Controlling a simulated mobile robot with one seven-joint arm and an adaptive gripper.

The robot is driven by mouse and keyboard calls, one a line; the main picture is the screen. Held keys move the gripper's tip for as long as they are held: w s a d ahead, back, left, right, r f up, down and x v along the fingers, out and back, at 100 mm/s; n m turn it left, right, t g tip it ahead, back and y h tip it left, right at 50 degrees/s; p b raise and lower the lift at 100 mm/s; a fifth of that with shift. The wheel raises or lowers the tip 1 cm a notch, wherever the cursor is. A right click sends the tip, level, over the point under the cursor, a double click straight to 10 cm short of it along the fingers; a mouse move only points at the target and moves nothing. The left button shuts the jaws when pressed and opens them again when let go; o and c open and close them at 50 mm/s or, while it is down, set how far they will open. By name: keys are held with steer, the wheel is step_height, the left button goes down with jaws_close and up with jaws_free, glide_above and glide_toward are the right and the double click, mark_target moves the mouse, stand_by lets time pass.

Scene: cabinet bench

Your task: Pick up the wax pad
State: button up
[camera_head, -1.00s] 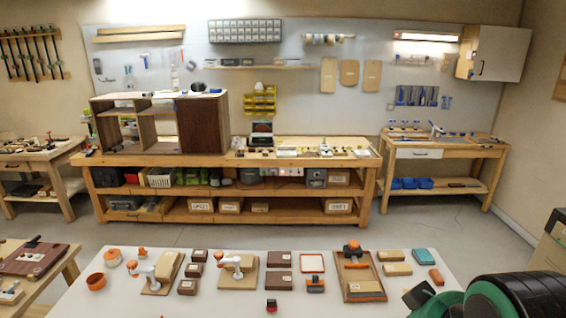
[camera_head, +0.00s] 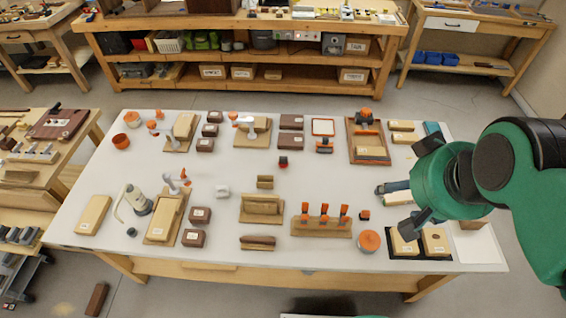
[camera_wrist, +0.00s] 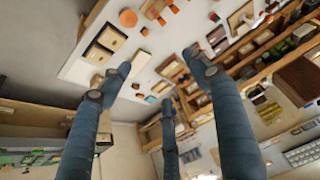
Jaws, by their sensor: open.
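No thing in view is clearly marked as the wax pad, so I cannot tell which it is. A round orange piece (camera_head: 368,241) lies near the front edge of the white table, and it also shows in the wrist view (camera_wrist: 128,18). My gripper (camera_head: 396,195) is over the table's right part, above and to the right of the round piece. Its three blue-grey fingers are spread wide and empty in the wrist view (camera_wrist: 165,90). My arm and gripper hide part of the table's right side.
The white table (camera_head: 330,185) holds several wooden blocks and jigs. A rack with orange-topped tools (camera_head: 322,227) stands left of the round piece. Two labelled blocks (camera_head: 405,245) (camera_head: 435,242) lie on a dark mat right of it. A wooden tray (camera_head: 354,140) stands further back.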

steer(key=shift+c, duration=0.3)
steer(key=g+p, duration=0.5)
steer(key=g, duration=0.1)
glide_above(282, 158)
step_height(282, 158, down, 35)
steer(key=shift+f, duration=0.2)
steer(key=shift+f+b, duration=0.3)
steer(key=shift+f, duration=3.85)
